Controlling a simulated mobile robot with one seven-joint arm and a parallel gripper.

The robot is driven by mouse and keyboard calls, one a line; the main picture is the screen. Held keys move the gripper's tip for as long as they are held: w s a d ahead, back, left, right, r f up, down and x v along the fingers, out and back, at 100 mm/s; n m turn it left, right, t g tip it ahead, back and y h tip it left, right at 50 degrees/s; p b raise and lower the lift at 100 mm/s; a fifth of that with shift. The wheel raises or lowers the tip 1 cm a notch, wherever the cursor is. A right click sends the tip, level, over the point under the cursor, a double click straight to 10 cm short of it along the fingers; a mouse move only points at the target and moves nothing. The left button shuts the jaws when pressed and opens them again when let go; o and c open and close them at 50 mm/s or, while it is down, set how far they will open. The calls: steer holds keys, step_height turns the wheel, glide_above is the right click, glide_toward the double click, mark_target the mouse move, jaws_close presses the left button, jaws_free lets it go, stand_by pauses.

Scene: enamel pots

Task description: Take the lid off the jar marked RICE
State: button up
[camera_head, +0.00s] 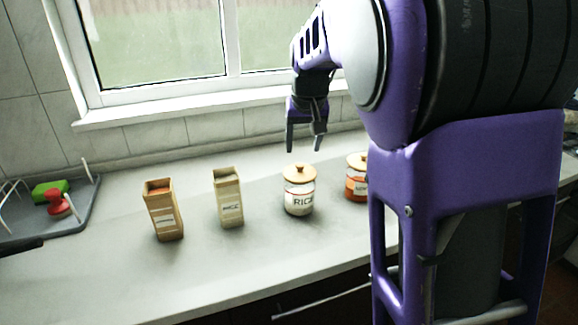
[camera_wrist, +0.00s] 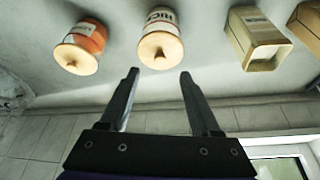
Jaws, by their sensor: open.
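The jar marked RICE (camera_head: 299,203) stands upright on the counter, a glass jar with white contents. Its round wooden lid (camera_head: 299,175) with a small knob is seated on top. In the wrist view the lid (camera_wrist: 160,50) shows ahead of the fingers, with the RICE label (camera_wrist: 161,16) behind it. My gripper (camera_head: 304,150) is open and empty. It hangs above the jar, a little toward the window side, with its fingertips apart from the lid. In the wrist view my gripper (camera_wrist: 159,74) has the lid's knob roughly between the lines of its two fingers.
A similar jar with orange contents (camera_head: 356,188) stands right of the RICE jar, partly hidden by my arm. A grey tray (camera_head: 84,208) is at far left. The counter's front strip is clear.

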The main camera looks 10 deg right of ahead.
mark_target(300, 165)
steer(key=x, duration=0.5)
steer(key=b+x, duration=0.1)
steer(key=x, duration=0.2)
steer(key=shift+w+f, duration=0.15)
steer(key=shift+w, duration=0.3)
jaws_close()
